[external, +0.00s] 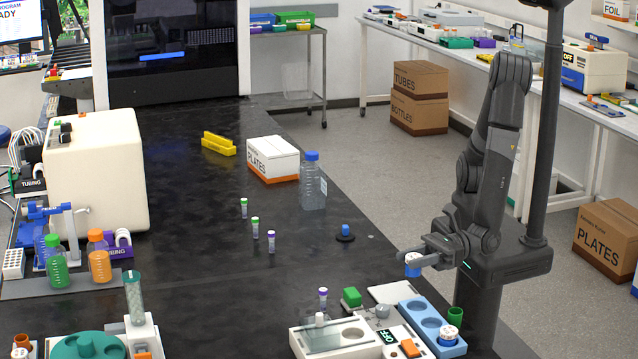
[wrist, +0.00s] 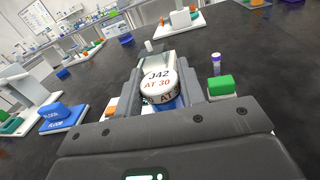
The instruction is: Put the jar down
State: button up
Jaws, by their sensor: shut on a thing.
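The jar (wrist: 158,82) has a white lid marked "J42 AT 30" and a blue band below it. It stands between the two fingers of my gripper (wrist: 160,75) in the wrist view, and the gripper is shut on it. In the external view, my gripper (external: 412,255) reaches left over the right edge of the black bench, with the jar (external: 412,268) showing blue and white at its fingertips. The jar appears held above the bench, behind the blue tray (external: 402,309). Much of the jar's lower part is hidden in the wrist view.
The blue tray has round wells, with a white and blue jar (external: 448,337) at its near end. A green-topped block (external: 351,298) and a purple-capped vial (external: 323,298) stand to the left. The bench middle is mostly clear.

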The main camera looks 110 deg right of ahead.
jog(key=w+d+m+h, duration=0.3)
jog(key=w+d+h, duration=0.1)
jog(key=w+d, duration=1.05)
jog(key=w+d+f+m+h, duration=0.1)
jog(key=d+h, duration=0.1)
jog(key=d, duration=0.8)
jog(key=w+d+f+m+h, duration=0.1)
jog(key=w+d, duration=0.1)
jog(key=d, duration=0.9)
jog(key=shift+w+g+h, duration=0.2)
jog(key=shift+g+h, duration=0.1)
jog(key=shift+h, duration=0.1)
jog(key=shift+d, duration=0.15)
